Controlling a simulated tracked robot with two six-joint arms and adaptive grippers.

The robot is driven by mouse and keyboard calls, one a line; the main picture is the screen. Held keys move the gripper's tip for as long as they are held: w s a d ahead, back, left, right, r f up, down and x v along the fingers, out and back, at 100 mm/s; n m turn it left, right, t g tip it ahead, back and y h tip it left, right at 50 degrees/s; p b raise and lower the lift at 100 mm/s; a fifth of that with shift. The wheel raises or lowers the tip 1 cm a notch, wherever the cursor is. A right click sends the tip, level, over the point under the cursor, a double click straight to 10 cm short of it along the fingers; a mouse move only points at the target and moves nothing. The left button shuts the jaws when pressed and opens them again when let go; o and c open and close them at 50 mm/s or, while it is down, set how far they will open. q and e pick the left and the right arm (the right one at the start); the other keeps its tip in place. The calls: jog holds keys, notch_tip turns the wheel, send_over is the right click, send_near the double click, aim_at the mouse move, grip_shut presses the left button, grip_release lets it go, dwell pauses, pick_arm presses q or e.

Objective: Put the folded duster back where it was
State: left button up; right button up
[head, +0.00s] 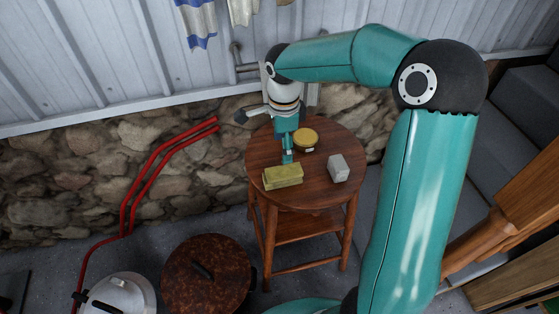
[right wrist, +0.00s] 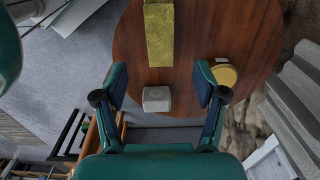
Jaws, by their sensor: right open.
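The folded duster (head: 282,177) is a yellow-green oblong block lying on the round wooden table (head: 307,194), near its front left edge. It also shows at the top of the right wrist view (right wrist: 159,34). My right gripper (head: 288,156) points down over the table, just behind the duster in the head view. In the right wrist view its two fingers (right wrist: 159,68) are spread with nothing held between them, and the duster lies beyond the tips. I cannot tell its exact height above the table. My left gripper is not in view.
A round yellow tin (head: 305,138) stands at the back of the table and a grey block (head: 339,168) at its right. A rusty brown lid (head: 207,272) and a pale metal lid (head: 122,296) are at front left. Red pipes (head: 150,172) run along the stone wall.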

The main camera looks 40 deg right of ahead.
jog(key=a+f+n, duration=0.1)
jog(key=a+f, duration=0.1)
jog(key=a+f+n, duration=0.2)
jog(key=f, duration=0.1)
jog(key=w+a+f+n+y, duration=0.1)
jog(key=a+f, duration=0.1)
jog(key=shift+f+n, duration=0.35)
jog(key=shift+n, duration=0.05)
jog(key=s+a+f+n+y, duration=0.1)
jog(key=s+a+f+n, duration=0.6)
jog(key=a+f+n, duration=0.1)
jog(key=s+a+f+n+y, duration=0.2)
jog(key=s+a+f+n, duration=0.4)
jog(key=a+f+n, duration=0.3)
notch_tip(320, 180, down, 4)
jog(key=shift+s+a+t, duration=0.3)
jog(key=shift+s+a, duration=0.1)
jog(key=shift+a, duration=0.15)
